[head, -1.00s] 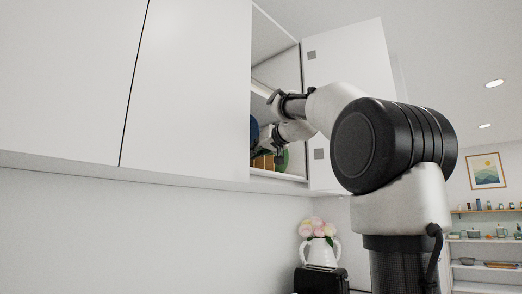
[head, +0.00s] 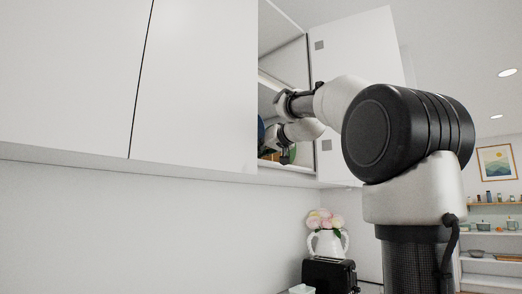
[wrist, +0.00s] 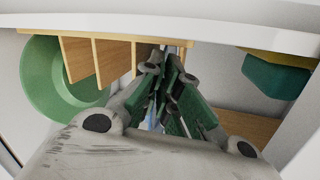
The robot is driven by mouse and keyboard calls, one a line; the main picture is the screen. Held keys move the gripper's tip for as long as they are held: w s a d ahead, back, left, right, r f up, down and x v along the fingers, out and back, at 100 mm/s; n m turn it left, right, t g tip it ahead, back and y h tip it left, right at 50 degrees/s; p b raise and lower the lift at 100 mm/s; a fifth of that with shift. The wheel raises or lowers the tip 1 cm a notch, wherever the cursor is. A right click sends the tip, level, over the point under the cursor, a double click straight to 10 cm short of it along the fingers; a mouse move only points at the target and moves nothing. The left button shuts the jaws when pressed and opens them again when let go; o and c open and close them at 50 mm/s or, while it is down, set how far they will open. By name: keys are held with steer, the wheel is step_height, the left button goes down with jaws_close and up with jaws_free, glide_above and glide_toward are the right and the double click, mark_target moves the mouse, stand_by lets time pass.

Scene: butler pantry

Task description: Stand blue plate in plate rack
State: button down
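The blue plate (head: 261,131) shows in the head view as a narrow strip, mostly cut off by the cabinet door. My gripper (head: 271,138) is inside the open wall cabinet, right beside the plate. In the wrist view my gripper (wrist: 160,115) has its fingers close together, with a thin bluish strip of the plate (wrist: 153,122) between them, seen edge-on. The wooden plate rack (wrist: 107,60) has several slats to the left of and beyond the fingers. Its slots near the fingertips are partly hidden. Whether the plate touches the rack cannot be told.
A green plate (wrist: 60,85) stands at the left of the rack. A teal bowl (wrist: 275,76) is at the right. The open cabinet door (head: 355,90) stands right of my forearm. A toaster (head: 329,274) and flower jug (head: 327,242) are below.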

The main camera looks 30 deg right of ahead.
stand_by(0.3)
steer(key=c, duration=1.6)
jaws_free()
steer(key=shift+o, duration=0.2)
steer(key=shift+s, duration=0.1)
steer(key=s+d+r, duration=0.1)
steer(key=s, duration=1)
steer(key=shift+s+r, duration=0.15)
steer(key=shift+s, duration=0.2)
steer(key=shift+d, duration=0.1)
